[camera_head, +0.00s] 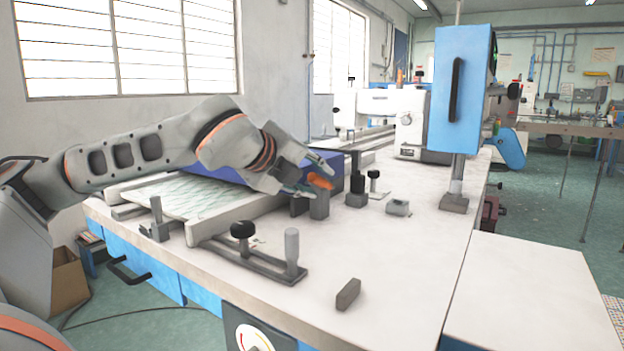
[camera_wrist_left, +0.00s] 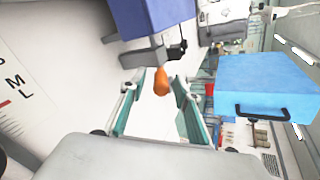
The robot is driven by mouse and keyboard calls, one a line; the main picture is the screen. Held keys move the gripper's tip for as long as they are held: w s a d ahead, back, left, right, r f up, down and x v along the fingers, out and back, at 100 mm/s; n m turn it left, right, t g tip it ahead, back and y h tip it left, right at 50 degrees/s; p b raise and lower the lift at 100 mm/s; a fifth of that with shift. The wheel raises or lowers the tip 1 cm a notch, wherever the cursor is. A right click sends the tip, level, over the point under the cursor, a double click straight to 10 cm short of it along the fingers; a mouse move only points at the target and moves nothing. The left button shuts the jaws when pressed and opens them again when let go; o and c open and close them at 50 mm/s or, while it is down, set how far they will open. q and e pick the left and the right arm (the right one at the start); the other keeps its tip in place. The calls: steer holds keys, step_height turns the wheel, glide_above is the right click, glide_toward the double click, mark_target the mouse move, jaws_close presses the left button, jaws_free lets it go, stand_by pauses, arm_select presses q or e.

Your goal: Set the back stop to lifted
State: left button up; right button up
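An orange knob (camera_head: 319,181) sits above a small grey upright block (camera_head: 319,206) beside a dark blue-purple box on the white bench. I take this orange-topped part for the back stop, though no label shows. My left gripper (camera_head: 321,178) reaches it from the left, with its teal fingers apart around the knob. In the left wrist view the orange knob (camera_wrist_left: 161,83) lies between the open fingertips (camera_wrist_left: 156,80), seemingly nearer the right one. I cannot tell whether a finger touches it. My right gripper is not in view.
A blue machine head (camera_head: 461,90) with a black handle stands on a post to the right. A black-knobbed lever fixture (camera_head: 262,258) and a loose grey block (camera_head: 348,294) are in front. A small grey block (camera_head: 398,208) lies right of the gripper. The bench's right front is clear.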

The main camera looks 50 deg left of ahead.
arm_select(q)
steer(key=v, duration=1.2)
stand_by(0.3)
